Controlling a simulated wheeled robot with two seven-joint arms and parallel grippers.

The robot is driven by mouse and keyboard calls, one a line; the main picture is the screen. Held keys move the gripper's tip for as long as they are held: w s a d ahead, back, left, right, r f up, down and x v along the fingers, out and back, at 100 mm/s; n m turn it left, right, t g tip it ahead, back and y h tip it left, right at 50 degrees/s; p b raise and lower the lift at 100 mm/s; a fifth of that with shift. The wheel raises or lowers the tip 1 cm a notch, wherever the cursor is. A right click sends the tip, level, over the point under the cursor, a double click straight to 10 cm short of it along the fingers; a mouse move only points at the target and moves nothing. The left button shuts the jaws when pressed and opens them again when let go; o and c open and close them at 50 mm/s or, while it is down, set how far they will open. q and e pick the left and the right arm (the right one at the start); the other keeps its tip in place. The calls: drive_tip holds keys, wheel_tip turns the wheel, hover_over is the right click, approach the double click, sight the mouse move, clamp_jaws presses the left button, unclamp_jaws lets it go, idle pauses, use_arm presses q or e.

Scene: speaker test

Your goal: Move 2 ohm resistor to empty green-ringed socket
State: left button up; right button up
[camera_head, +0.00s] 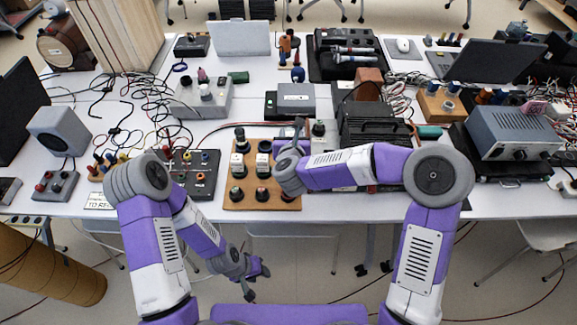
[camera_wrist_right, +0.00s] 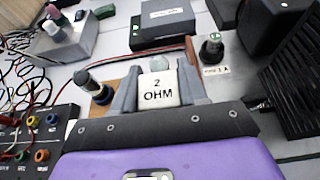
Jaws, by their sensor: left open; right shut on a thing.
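My right gripper (camera_head: 297,137) is shut on a white block lettered "2 OHM" (camera_wrist_right: 157,90), the 2 ohm resistor. In the right wrist view the block sits between the two grey fingers of the gripper (camera_wrist_right: 158,80). The gripper is above the back right part of a wooden board (camera_head: 230,172), and the arm hides some of that board. A black panel (camera_head: 210,187) with coloured sockets lies left of the board. One socket with a green ring (camera_wrist_right: 22,155) shows on it in the right wrist view. My left gripper (camera_head: 254,279) is open and empty below the table's front edge.
A post labelled "FUSE 1 A" (camera_wrist_right: 211,48) stands just behind the right gripper. A grey box (camera_head: 296,97) stands farther back. A black ribbed unit (camera_head: 375,127) is to the right. Loose cables (camera_head: 125,95) cover the left side.

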drive_tip(key=f+b, duration=0.1)
drive_tip(key=f, duration=0.2)
drive_tip(key=f+b, duration=0.1)
drive_tip(key=f, duration=0.2)
drive_tip(key=a+f+b, duration=0.1)
drive_tip(key=f, duration=0.2)
drive_tip(key=shift+w+f, duration=0.1)
drive_tip(key=shift+f, duration=0.25)
drive_tip(key=shift+r, duration=0.1)
drive_tip(key=shift+f+b, duration=0.35)
drive_tip(key=shift+b, duration=0.25)
drive_tip(key=o, duration=1.1)
